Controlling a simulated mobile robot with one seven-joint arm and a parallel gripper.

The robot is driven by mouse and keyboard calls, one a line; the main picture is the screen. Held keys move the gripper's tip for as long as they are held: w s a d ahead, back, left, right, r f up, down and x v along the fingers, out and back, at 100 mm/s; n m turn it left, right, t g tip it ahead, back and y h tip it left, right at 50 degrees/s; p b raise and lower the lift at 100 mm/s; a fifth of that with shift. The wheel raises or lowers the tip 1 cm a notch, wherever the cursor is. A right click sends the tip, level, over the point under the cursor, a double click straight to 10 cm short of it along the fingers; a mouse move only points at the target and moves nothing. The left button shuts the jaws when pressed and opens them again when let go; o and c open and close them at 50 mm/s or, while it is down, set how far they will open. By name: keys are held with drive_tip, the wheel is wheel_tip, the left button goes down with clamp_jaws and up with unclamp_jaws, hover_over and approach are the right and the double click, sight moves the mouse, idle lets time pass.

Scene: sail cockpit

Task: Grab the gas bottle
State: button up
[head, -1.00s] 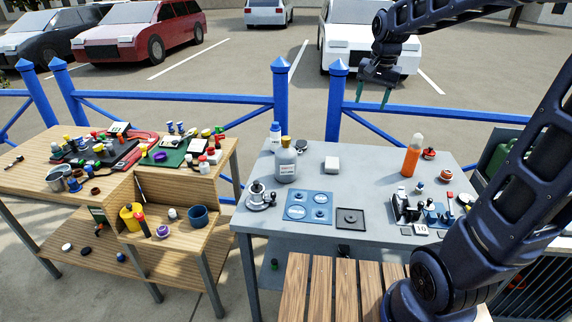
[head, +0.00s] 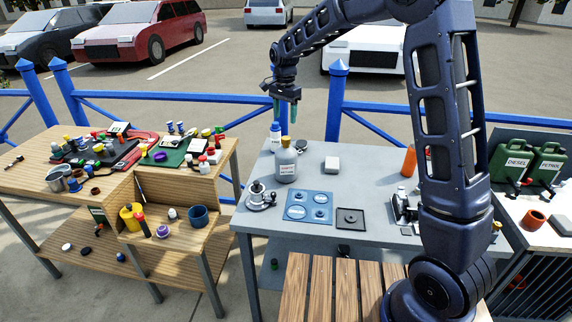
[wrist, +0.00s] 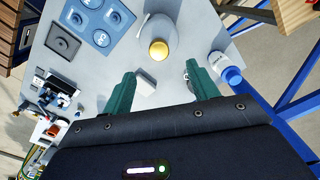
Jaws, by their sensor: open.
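A grey bottle with a yellow cap (head: 286,166), which I take as the gas bottle, stands upright at the back left of the grey table (head: 330,190). Its label is too small to read fully. My gripper (head: 284,114) hangs in the air above and behind it, open and empty, with green fingers pointing down. In the wrist view the yellow cap (wrist: 159,50) shows from above, beyond the gap between my fingertips (wrist: 160,72) and apart from them.
A small blue-and-white bottle (head: 275,134) stands just behind the grey bottle. A silver pot-like item (head: 259,196) is close at its front left. A white block (head: 332,164) lies to its right. A blue plate (head: 309,206) is in front. A blue railing (head: 230,100) runs behind.

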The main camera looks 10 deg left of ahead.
sight(286, 137)
wheel_tip(286, 137, down, 6)
drive_tip(key=shift+r, duration=0.2)
drive_tip(key=shift+d+f, duration=0.2)
drive_tip(key=shift+f, duration=2.45)
clamp_jaws()
